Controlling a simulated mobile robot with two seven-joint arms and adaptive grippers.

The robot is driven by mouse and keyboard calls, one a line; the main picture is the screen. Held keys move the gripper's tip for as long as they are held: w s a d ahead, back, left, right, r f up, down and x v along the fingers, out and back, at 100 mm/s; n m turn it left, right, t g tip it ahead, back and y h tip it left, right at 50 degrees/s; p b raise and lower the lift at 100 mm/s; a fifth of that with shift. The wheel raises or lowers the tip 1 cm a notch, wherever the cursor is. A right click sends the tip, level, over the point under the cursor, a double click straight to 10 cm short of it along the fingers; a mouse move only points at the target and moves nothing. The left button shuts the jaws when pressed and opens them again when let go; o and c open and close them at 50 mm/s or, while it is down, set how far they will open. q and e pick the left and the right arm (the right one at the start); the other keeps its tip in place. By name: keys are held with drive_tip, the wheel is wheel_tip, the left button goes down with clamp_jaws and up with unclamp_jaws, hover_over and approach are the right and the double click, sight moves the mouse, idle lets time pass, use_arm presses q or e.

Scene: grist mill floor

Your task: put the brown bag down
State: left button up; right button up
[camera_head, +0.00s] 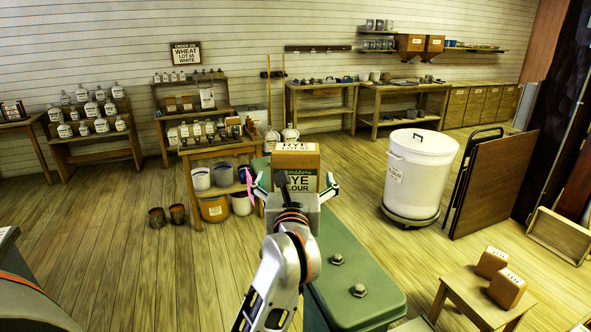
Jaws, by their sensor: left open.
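A brown bag (304,161) with a white "RYE" label on top and a rye flour label on its side is upright at the centre. My left gripper (294,186) is open, its fingers spread to the left and right of the bag. The bag's lower part is hidden behind the gripper, so its contact with the long green surface (352,262) beneath cannot be made out. Two similar brown bags, one (492,262) behind the other (507,288), are on a small wooden table (463,289) at the lower right. My right gripper is out of view.
A large white bin (418,175) stands right of the green surface, beside a folded brown panel (490,186). Bolt-like knobs (358,290) stick up from the green surface. A wooden shelf (205,150) with jars and buckets stands left. The floor at left (120,250) is mostly clear.

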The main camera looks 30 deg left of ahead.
use_arm(q)
drive_tip(key=v, duration=0.6)
drive_tip(key=shift+s, duration=0.1)
drive_tip(key=shift+s+d, duration=0.25)
drive_tip(key=shift+s, duration=0.3)
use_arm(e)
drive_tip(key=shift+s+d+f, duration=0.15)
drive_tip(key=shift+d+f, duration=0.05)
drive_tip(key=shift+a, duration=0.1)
